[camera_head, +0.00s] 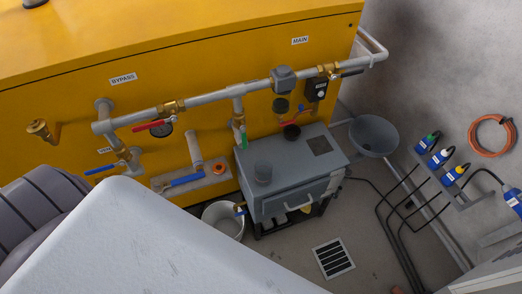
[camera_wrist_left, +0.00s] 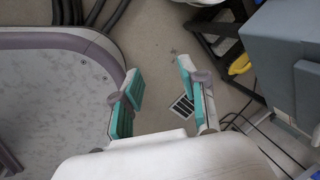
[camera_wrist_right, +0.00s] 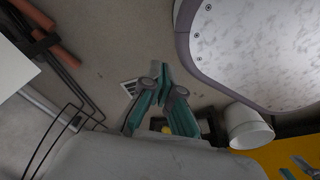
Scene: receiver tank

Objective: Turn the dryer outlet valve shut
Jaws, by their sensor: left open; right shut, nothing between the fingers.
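No label reading dryer outlet is legible, so I cannot tell which valve it is. In the head view, a red-handled valve (camera_head: 160,124) sits on the pipe under the BYPASS label. A black-handled valve (camera_head: 340,73) sits under MAIN. My left gripper (camera_wrist_left: 157,72) is open and empty over the floor. My right gripper (camera_wrist_right: 161,72) is shut and empty.
A yellow housing (camera_head: 60,95) backs the pipes. A white bucket (camera_head: 223,218), a grey funnel (camera_head: 374,135) and a floor grate (camera_head: 333,258) are near the cabinet. Black cables (camera_head: 398,225) run along the right. The floor around the grate is clear.

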